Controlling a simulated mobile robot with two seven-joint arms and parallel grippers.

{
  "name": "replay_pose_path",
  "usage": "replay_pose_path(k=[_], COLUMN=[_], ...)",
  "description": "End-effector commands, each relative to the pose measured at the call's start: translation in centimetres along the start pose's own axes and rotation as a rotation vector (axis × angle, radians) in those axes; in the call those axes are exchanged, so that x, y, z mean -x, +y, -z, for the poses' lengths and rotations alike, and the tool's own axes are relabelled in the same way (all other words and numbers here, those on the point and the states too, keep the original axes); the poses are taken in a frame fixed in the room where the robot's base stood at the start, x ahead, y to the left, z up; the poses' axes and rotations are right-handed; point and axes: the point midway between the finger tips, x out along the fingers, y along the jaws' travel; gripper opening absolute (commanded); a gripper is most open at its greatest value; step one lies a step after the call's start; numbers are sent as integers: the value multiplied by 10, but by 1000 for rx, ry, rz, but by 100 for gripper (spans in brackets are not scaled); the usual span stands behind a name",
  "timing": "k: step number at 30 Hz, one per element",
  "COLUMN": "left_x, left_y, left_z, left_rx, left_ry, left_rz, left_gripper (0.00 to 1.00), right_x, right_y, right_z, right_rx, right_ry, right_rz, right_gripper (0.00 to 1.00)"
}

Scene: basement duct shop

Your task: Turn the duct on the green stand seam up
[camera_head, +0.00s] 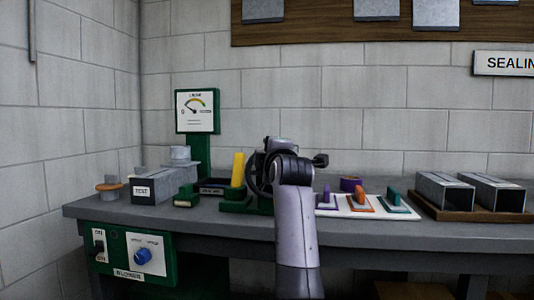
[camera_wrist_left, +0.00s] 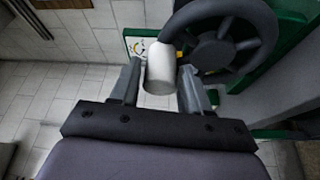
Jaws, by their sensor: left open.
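My left arm rises in the middle of the head view and hides most of the green stand (camera_head: 234,207). No duct on that stand, and no seam, can be made out. A black handwheel (camera_head: 257,172) shows beside my wrist; it is also in the left wrist view (camera_wrist_left: 264,50). A pale cylindrical knob (camera_wrist_left: 160,72) on the wheel lies between the fingers of my left gripper (camera_wrist_left: 160,82). The fingers are open around the knob, with slight gaps visible. A yellow upright piece (camera_head: 238,169) stands left of the wheel. My right gripper is not in view.
A gauge (camera_head: 197,111) on a green post and a grey box labelled TEST (camera_head: 143,191) stand at left. A white board (camera_head: 348,212) with coloured-handled tools and two open ducts (camera_head: 445,192) on a wooden tray lie to the right. A green control panel (camera_head: 130,257) hangs below the bench.

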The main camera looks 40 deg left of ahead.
Motion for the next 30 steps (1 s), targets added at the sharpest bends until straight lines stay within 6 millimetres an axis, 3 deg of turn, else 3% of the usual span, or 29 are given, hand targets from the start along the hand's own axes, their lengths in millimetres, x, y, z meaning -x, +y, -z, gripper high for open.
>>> replay_pose_path(k=[6, 12, 30], left_x=[32, 49, 51], left_y=[-1, 0, 0], left_z=[0, 0, 1], left_rx=[2, 1, 0], left_ry=[-2, 0, 1], left_rz=[1, 0, 0], left_gripper=[46, 46, 46], right_x=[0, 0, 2], right_y=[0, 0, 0], right_z=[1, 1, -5], right_rx=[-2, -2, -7], right_ry=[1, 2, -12], right_rz=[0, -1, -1], right_gripper=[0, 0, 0])
